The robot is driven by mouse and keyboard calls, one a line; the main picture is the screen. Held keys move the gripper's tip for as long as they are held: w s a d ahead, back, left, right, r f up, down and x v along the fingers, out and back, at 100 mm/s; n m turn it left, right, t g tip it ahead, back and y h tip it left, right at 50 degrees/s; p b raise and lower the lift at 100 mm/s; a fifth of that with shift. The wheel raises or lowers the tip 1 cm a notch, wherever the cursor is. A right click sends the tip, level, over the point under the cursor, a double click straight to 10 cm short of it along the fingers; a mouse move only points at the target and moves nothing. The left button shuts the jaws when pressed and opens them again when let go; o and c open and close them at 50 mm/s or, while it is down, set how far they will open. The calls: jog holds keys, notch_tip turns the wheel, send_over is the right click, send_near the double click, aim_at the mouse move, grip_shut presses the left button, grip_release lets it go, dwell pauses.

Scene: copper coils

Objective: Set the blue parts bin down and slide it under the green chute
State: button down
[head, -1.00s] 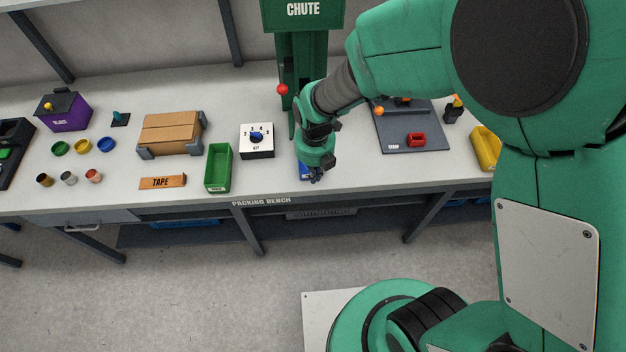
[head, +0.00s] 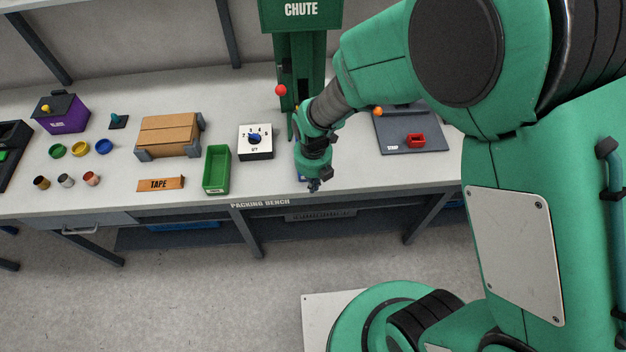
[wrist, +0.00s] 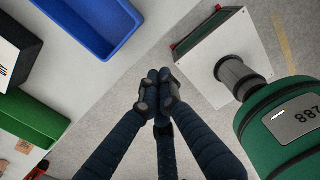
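The blue parts bin (wrist: 92,22) rests on the bench in the upper left of the wrist view, its open top facing me. In the head view only a small piece of blue (head: 301,178) shows beside my gripper, and the rest is hidden behind it. My gripper (wrist: 158,88) has its fingers drawn together with nothing visible between them. It is apart from the bin, over the floor side of the bench's front edge. In the head view my gripper (head: 314,186) is at that front edge. The green chute (head: 315,62) stands at the back, behind my wrist.
A white dial box (head: 255,142) and a green bin (head: 217,170) stand left of my gripper on the packing bench (head: 350,186). A red ball-tipped lever (head: 281,90) is at the chute. A dark mat with a red part (head: 415,140) lies to the right.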

notch_tip(320, 180, down, 6)
jog(key=shift+r+b, duration=0.1)
jog(key=shift+b, duration=0.4)
jog(key=shift+w+r, duration=0.15)
jog(key=shift+w, duration=1.85)
jog(key=w, duration=1.1)
jog(key=shift+w, duration=0.3)
